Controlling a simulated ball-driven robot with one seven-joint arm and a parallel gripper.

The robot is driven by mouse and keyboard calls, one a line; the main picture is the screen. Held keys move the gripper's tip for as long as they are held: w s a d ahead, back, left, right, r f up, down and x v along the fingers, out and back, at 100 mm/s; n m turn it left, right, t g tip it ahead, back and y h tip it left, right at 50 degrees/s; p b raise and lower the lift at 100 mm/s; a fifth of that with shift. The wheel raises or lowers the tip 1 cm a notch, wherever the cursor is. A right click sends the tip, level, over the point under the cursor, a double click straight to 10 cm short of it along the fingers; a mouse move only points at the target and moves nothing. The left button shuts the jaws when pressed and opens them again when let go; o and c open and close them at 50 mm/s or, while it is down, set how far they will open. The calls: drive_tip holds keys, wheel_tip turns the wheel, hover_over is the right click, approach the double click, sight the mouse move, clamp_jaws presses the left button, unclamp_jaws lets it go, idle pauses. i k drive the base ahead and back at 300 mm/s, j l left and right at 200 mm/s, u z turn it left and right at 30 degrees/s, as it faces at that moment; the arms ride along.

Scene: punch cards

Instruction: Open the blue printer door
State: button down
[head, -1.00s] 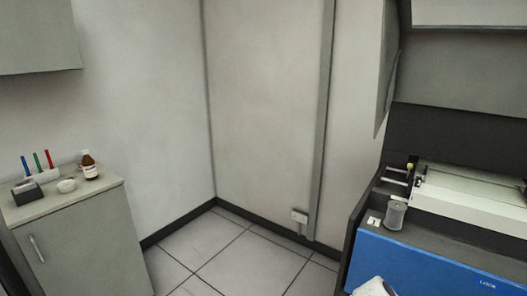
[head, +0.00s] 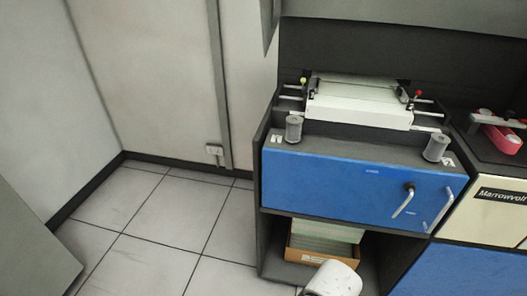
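The printer's blue front panel (head: 330,183) is in the head view, right of centre, and looks closed. A black knob with a pale lever (head: 403,200) and a pale bar handle (head: 438,211) are at its right end. A second blue panel (head: 455,272) shows at the lower right, cut off by the frame edge. I cannot tell for sure which panel is the door. Only a white rounded part of my arm shows at the bottom edge, below the open shelf. My gripper's fingers are not in view.
Below the panel, an open shelf holds a cardboard box (head: 318,253) of paper. Two grey spools (head: 294,129) (head: 435,148) stand on the ledge above. A cream Marrowvolt panel (head: 490,212) adjoins at right. Tiled floor (head: 170,230) is clear at left.

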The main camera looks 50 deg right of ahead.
sight(343, 171)
drive_tip(key=z, duration=1.25)
